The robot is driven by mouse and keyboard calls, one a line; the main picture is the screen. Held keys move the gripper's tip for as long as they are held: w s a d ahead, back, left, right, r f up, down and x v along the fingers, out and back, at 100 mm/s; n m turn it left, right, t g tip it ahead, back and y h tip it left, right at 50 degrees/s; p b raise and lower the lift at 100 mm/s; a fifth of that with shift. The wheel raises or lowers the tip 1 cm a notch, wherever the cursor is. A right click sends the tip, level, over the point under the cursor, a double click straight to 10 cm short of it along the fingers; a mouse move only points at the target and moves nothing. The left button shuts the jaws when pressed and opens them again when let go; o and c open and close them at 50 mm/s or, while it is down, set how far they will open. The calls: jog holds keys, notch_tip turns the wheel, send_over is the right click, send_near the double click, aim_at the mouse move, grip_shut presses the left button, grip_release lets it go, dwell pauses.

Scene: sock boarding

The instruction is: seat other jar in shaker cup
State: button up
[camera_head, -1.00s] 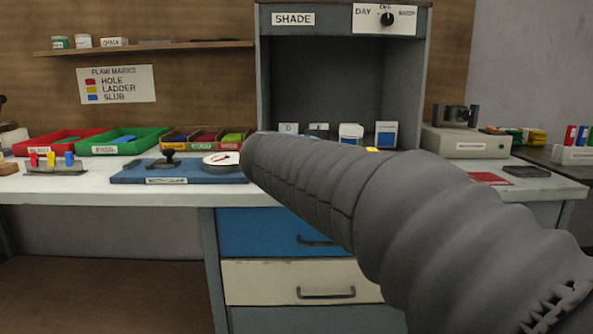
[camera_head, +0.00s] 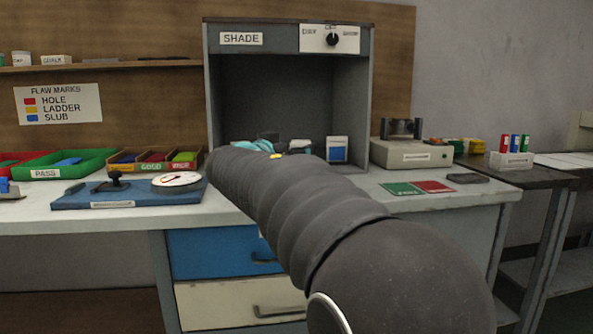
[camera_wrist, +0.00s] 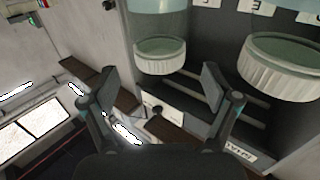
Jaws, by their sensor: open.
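Two clear, greenish jars with white ribbed lids show at the top of the wrist view, one at the middle (camera_wrist: 160,52) and one at the right (camera_wrist: 284,70). My gripper (camera_wrist: 160,80) is open, its two fingers apart with nothing between them. The middle jar appears above and beyond the fingertips, and I cannot tell the distance. In the head view my dark sleeved arm hides the gripper. A beige machine with dark upright holders (camera_head: 403,150) stands right of the shade booth; I cannot tell whether these are the shaker cup.
The grey shade booth (camera_head: 220,80) stands on the bench with a blue-and-white container (camera_head: 337,150) inside. A blue board with a round dial (camera_head: 125,196) lies at left. Green (camera_head: 402,189) and red (camera_head: 433,187) cards lie at right. Coloured bottles (camera_head: 514,143) stand on the side table.

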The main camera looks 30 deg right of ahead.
aim_at(302, 142)
jog(key=p+x, duration=0.1)
jog(key=x, duration=0.4)
jog(key=shift+w, duration=0.15)
jog(key=shift+c, duration=0.2)
grip_shut()
